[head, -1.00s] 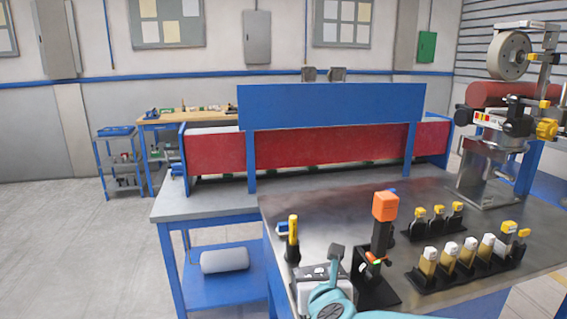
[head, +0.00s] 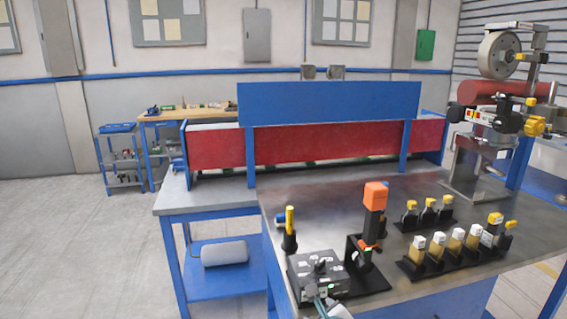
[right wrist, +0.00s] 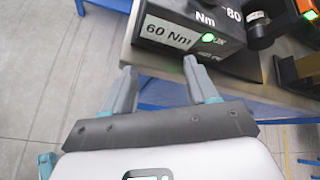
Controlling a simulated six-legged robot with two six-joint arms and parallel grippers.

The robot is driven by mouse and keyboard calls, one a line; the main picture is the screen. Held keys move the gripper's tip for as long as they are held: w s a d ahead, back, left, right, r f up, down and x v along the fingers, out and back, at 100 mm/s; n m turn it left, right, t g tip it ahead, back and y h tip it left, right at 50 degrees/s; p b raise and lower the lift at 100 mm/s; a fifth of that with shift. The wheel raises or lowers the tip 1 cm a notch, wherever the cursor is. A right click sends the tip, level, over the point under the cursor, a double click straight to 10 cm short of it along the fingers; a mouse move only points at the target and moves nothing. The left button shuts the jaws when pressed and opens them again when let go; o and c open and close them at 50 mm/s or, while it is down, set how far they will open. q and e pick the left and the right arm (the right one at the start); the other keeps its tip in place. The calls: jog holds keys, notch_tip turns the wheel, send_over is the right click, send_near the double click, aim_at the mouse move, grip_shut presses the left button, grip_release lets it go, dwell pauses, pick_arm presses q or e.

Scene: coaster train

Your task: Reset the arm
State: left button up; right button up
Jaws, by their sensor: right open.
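My right gripper (right wrist: 162,82) is open, with nothing between its two grey fingers in the right wrist view. Its fingertips are just short of the front edge of the bench, below a dark box (right wrist: 187,34) labelled "60 Nm". In the head view that box (head: 318,275) stands at the near-left corner of the metal bench, with a black knob on top. Only a small teal and white part of my right arm shows at the bottom edge, in front of the box. My left gripper is not in view.
The metal bench (head: 330,215) holds an orange-topped tool (head: 375,197) in a black stand, a yellow-handled tool (head: 290,222) and racks of yellow- and white-capped tools (head: 462,245). A test machine (head: 490,130) stands at the right. Floor (head: 85,245) is clear at left.

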jog(key=s+d+f+n+g+y+p, duration=0.1)
jog(key=s+d+f+n+g, duration=0.15)
jog(key=s+f+n, duration=0.65)
jog(key=s+d+f+n+g, duration=0.2)
jog(key=s+f+n+g, duration=0.3)
jog(key=f, duration=0.6)
jog(key=s+f+n+g+y, duration=0.1)
jog(key=s+f+n, duration=0.2)
jog(key=s+n, duration=0.3)
jog(key=s+f+n+g+p, duration=0.1)
jog(key=s+n, duration=0.4)
jog(key=s, duration=0.5)
notch_tip(320, 180, down, 3)
jog(key=shift+a+r+n+g+y, duration=0.15)
jog(key=shift+a+n+g+y, duration=0.25)
jog(key=shift+g, duration=0.35)
